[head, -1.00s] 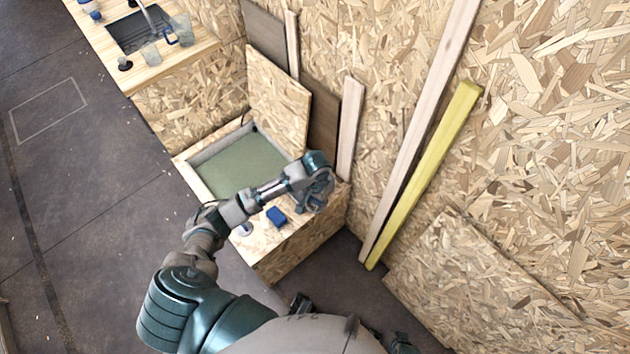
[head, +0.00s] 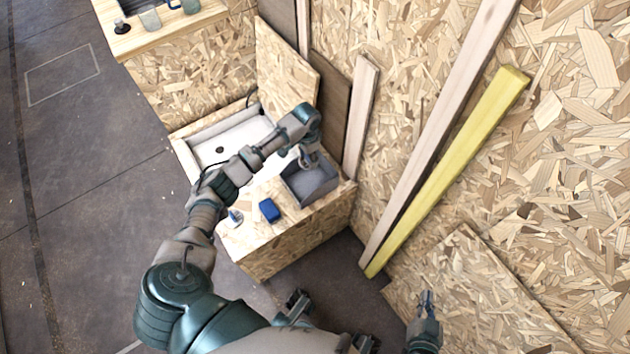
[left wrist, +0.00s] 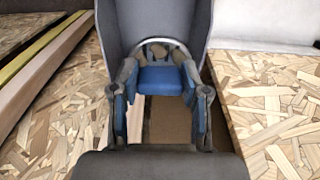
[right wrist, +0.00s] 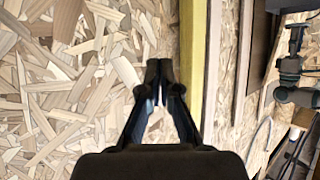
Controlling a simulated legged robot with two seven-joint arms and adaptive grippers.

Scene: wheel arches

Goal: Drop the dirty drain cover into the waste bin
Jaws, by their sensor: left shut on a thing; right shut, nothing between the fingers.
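The waste bin (head: 322,190) is a grey open box on the wooden bench top. My left gripper (head: 308,160) points down over its opening. In the left wrist view, the bin's grey curved wall (left wrist: 112,30) surrounds the fingertips (left wrist: 163,65). The gripper is shut on the drain cover (left wrist: 166,42), whose bright curved rim shows with brown-grey patches; a blue piece between the fingers partly hides it. The cover is too small to make out in the head view. My right gripper (head: 427,302) is shut and empty, low at the right; it also shows in the right wrist view (right wrist: 155,72).
A white basin (head: 238,138) with a dark round drain hole (head: 219,150) lies left of the bin. A blue sponge-like block (head: 269,210) and a small white item (head: 234,217) lie on the bench front. A yellow beam (head: 450,165) leans on the wall.

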